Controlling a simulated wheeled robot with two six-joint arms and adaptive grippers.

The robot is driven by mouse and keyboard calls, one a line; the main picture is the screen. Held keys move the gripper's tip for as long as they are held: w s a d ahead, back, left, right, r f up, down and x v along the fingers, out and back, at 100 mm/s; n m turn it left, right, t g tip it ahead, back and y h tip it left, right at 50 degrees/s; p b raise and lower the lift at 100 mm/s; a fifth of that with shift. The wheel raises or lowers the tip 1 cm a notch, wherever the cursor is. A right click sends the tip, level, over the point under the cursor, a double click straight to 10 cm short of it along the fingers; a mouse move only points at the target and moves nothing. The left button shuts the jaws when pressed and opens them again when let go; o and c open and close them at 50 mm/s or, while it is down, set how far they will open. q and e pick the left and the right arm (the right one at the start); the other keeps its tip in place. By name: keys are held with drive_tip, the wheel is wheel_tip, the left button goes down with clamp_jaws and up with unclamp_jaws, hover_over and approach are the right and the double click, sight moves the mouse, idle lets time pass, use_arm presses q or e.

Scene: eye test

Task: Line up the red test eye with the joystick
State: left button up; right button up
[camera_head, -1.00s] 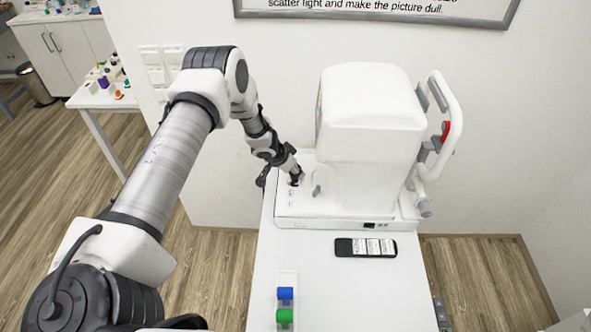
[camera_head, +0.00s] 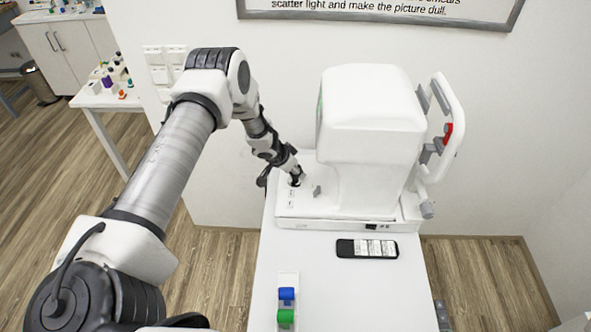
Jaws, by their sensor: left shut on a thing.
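The white eye-test machine (camera_head: 370,112) stands at the back of the white table. The red test eye (camera_head: 448,133) shows as a small red patch at the white headrest frame on the machine's right side. My left gripper (camera_head: 295,179) is shut on the joystick at the left of the machine's base (camera_head: 330,218). The joystick is mostly hidden by the fingers. The screen faces away to the left, and only a thin green sliver (camera_head: 320,107) of it shows at the head's left edge. My right gripper is not in view.
A black card or phone-like thing with white labels (camera_head: 367,249) lies in front of the machine. A white holder with a blue piece (camera_head: 287,294) and a green piece (camera_head: 286,317) lies nearer. The table's right front is clear. A wall is close behind.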

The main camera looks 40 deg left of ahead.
use_arm(q)
drive_tip(key=shift+s+f, duration=0.25)
drive_tip(key=shift+s, duration=0.05)
drive_tip(key=o, duration=1)
drive_tip(key=shift+o, duration=1.2)
drive_tip(key=shift+w+a, duration=0.1)
drive_tip(key=shift+w, duration=0.15)
drive_tip(key=shift+r, duration=0.25)
drive_tip(key=v, duration=1.1)
drive_tip(key=shift+s, duration=0.25)
